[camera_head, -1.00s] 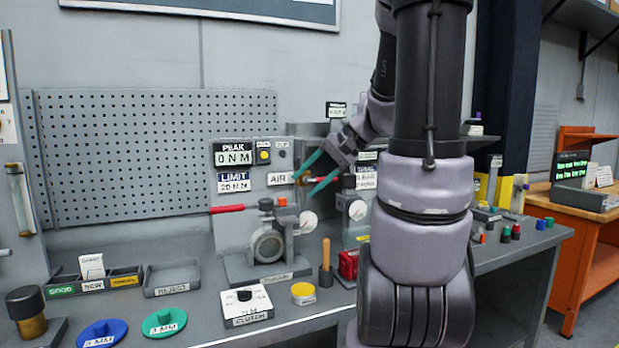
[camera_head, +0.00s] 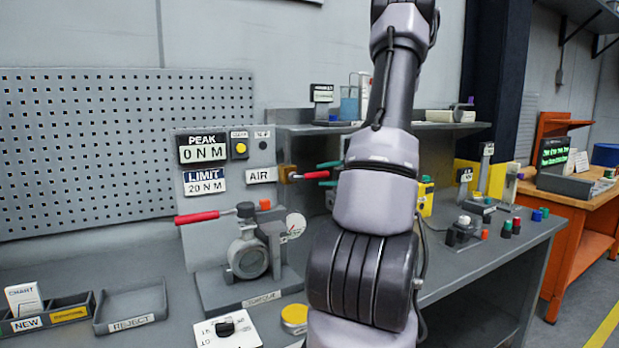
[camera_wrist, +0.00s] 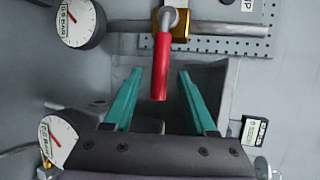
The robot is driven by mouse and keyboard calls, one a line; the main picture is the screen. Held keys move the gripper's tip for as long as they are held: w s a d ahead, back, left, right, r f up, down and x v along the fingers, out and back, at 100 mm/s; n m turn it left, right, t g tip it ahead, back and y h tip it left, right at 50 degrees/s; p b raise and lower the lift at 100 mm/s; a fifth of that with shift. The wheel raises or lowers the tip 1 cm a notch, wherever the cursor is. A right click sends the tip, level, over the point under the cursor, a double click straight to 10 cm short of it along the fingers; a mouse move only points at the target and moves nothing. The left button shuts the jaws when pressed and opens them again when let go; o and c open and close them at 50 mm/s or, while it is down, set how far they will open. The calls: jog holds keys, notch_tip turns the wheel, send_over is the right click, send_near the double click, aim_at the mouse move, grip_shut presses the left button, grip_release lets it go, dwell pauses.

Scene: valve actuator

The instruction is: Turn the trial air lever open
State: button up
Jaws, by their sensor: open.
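The air lever has a red handle (camera_head: 315,175) on a brass valve body (camera_head: 287,174), just right of the AIR label (camera_head: 261,175). The handle points right, out from the brass body, roughly level. My gripper (camera_head: 322,174) is open, with one teal finger above the handle and one below. In the wrist view, the red handle (camera_wrist: 161,68) reaches between the two open teal fingertips (camera_wrist: 160,73), with gaps on both sides. The brass body (camera_wrist: 181,25) lies beyond the fingertips. My arm hides the area right of the handle in the head view.
Another red-handled lever (camera_head: 198,217) sits on the grey test rig (camera_head: 248,258), lower left. A round gauge (camera_head: 294,225) is below the air lever. Two gauges also show at the wrist view's left, one the upper gauge (camera_wrist: 80,22). A shelf (camera_head: 440,127) is behind my arm.

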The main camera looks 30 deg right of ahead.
aim_at(311, 177)
jog(key=x, duration=0.6)
jog(key=shift+w+a, duration=0.1)
jog(key=shift+c, duration=0.4)
grip_shut()
dwell(0.9)
